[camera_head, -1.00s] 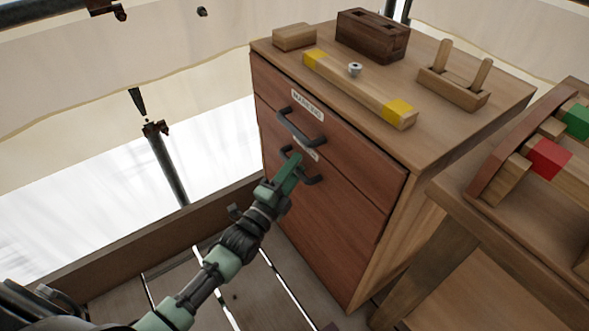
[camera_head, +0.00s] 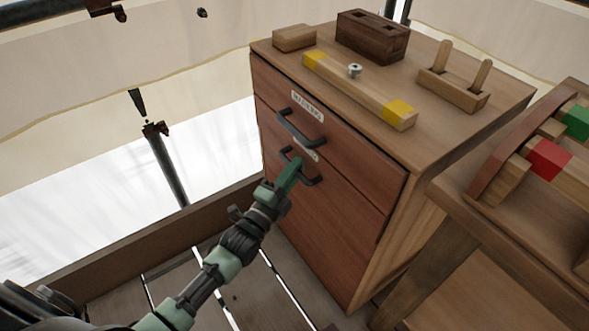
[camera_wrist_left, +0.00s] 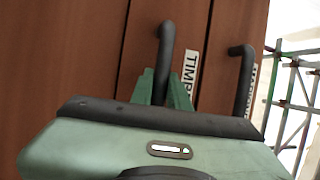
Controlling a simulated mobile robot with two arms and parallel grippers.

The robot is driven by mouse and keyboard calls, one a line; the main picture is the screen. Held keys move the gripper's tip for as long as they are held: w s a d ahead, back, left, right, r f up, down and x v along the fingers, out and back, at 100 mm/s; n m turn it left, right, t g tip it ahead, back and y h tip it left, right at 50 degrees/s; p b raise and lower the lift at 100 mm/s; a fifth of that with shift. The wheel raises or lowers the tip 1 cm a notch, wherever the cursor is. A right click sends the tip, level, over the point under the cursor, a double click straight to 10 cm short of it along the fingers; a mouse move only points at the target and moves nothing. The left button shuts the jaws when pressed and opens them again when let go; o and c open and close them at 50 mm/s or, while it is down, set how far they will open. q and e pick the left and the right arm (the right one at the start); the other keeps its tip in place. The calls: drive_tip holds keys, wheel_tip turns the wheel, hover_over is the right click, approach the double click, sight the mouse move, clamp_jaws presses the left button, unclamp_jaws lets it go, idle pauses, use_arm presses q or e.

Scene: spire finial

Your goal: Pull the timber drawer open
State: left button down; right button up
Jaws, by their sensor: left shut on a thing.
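The timber drawer (camera_head: 318,222) is the lower, reddish-brown front of the wooden cabinet. It looks flush with the cabinet. Its dark bar handle (camera_head: 310,181) is partly hidden by my left gripper (camera_head: 293,168), whose green fingers are shut on it. The left wrist view shows the fingers (camera_wrist_left: 166,88) around the handle (camera_wrist_left: 164,50), beside a white label (camera_wrist_left: 187,78) reading "TIMB", the rest hidden. My right gripper is not in view.
The upper drawer (camera_head: 350,150) has its own dark handle and label just above. Wooden blocks and a yellow-ended bar (camera_head: 355,88) lie on the cabinet top. A bench (camera_head: 450,190) with coloured blocks stands close at right. Plank floor lies in front.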

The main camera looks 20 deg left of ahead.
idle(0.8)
